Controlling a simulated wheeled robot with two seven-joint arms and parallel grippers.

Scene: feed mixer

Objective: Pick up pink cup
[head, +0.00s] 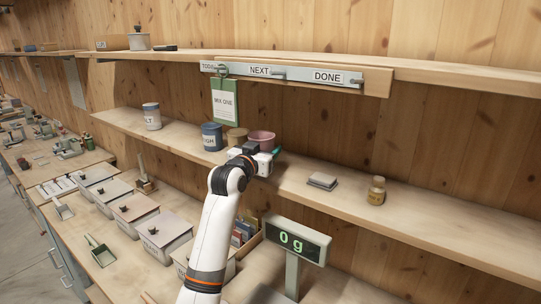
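The pink cup (262,136) stands on the middle shelf, right of a tan bowl-like container (237,134) and a blue labelled tin (212,137). My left arm rises from the bottom of the head view. Its gripper (276,153) is at the shelf's front, directly before the cup in the picture, and hides its lower part. A teal fingertip shows just right of the wrist. The wrist hides the rest of the fingers, so I cannot tell whether they are open, shut or touching the cup. My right gripper is not in view.
The middle shelf (300,187) also holds a white tin (152,116), grey flat pieces (322,181) and an amber jar (376,191). A green card (225,102) hangs from the rail above the cup. A scale display (292,242) stands below, right of my arm.

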